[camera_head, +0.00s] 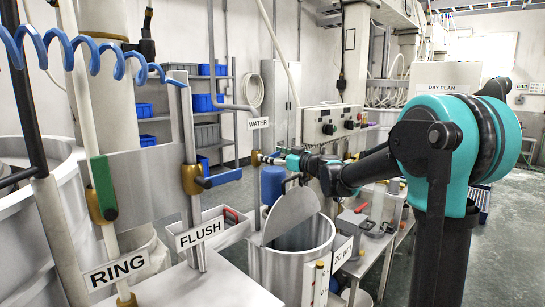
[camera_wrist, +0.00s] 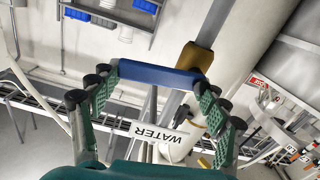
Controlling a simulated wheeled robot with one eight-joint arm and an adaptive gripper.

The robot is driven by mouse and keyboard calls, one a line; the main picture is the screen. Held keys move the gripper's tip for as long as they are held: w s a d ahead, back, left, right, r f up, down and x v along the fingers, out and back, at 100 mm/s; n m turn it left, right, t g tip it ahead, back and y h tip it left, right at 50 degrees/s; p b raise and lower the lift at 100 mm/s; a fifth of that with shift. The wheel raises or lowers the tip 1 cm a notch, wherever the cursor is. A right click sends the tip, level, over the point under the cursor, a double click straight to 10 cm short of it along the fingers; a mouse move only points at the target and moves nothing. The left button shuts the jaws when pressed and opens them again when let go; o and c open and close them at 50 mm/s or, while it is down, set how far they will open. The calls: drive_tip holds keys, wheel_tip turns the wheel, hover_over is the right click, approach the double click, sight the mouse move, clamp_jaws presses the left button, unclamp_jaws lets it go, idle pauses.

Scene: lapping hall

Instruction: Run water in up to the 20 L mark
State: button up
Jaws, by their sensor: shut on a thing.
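My gripper (camera_head: 286,160) reaches in from the right at the WATER valve (camera_head: 256,158), below the WATER sign (camera_head: 258,123). In the wrist view its fingers stand at both ends of the blue lever (camera_wrist: 158,75), and it is shut on that lever. The valve's brass body (camera_wrist: 197,58) shows just behind. In the head view my gripper hides most of the lever. A grey tub (camera_head: 290,265) stands below, with a round grey lid (camera_head: 290,214) tilted up at its mouth. A 20 L sign (camera_head: 342,254) is at its right. The water level inside cannot be seen.
The FLUSH valve has a blue lever (camera_head: 220,178), and the RING valve a green one (camera_head: 103,184); both stand to the left. A blue cylinder (camera_head: 272,184) is beside the tub. A control box (camera_head: 332,122) is behind. Open floor lies at the right.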

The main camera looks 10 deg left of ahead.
drive_tip(key=shift+s+a+r+n, duration=0.15)
drive_tip(key=shift+r+n, duration=0.15)
drive_tip(key=shift+n, duration=0.55)
drive_tip(key=shift+s+a+r+n, duration=0.1)
drive_tip(key=shift+r+n, duration=0.15)
drive_tip(key=shift+n, duration=0.6)
drive_tip(key=o, duration=1.7)
drive_tip(key=shift+d, duration=0.2)
drive_tip(key=v, duration=1.1)
drive_tip(key=shift+s+d, duration=0.25)
drive_tip(key=shift+s, duration=0.1)
